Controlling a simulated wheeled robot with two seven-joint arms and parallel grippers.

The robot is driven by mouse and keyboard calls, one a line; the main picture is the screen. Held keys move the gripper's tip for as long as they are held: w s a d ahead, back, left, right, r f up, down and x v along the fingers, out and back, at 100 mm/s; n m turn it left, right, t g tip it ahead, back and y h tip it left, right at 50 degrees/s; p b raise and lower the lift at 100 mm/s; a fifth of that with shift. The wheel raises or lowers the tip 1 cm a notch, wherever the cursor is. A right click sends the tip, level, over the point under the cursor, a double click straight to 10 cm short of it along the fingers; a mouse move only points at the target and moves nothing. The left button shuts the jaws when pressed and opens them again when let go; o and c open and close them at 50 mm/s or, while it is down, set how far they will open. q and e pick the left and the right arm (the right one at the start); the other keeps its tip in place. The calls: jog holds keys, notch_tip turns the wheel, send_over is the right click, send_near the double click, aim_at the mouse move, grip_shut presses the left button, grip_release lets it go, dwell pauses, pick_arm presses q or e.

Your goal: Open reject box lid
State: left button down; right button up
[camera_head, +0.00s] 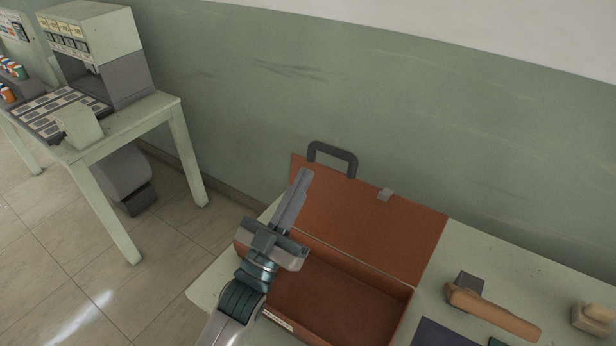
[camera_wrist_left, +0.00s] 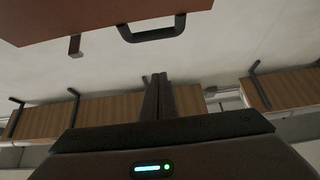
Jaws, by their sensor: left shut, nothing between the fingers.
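The reject box (camera_head: 345,300) is a reddish-brown case on the pale green table, with an empty interior where it shows. Its lid (camera_head: 400,232) stands raised, tilted back toward the wall, with a dark handle (camera_head: 334,152) on its top edge and a small grey latch (camera_head: 385,194). My left gripper (camera_head: 306,174) is shut and empty, in front of the lid's left part, hiding some of it and the box's left side. In the left wrist view, the closed fingers (camera_wrist_left: 157,80) are apart from the lid (camera_wrist_left: 90,18) and handle (camera_wrist_left: 150,32). My right gripper is out of view.
A wooden-handled tool (camera_head: 492,311) and a small beige block (camera_head: 592,318) lie on the table right of the box. A dark flat item (camera_head: 448,334) is near the front. A second table (camera_head: 150,115) with a machine stands at left, with open floor between.

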pick_arm(q)
jog(key=s+a+f+b, duration=0.2)
jog(key=s+a, duration=0.1)
jog(key=s, duration=0.1)
jog(key=shift+s+a, duration=0.15)
jog(key=shift+s, duration=0.15)
dwell(0.5)
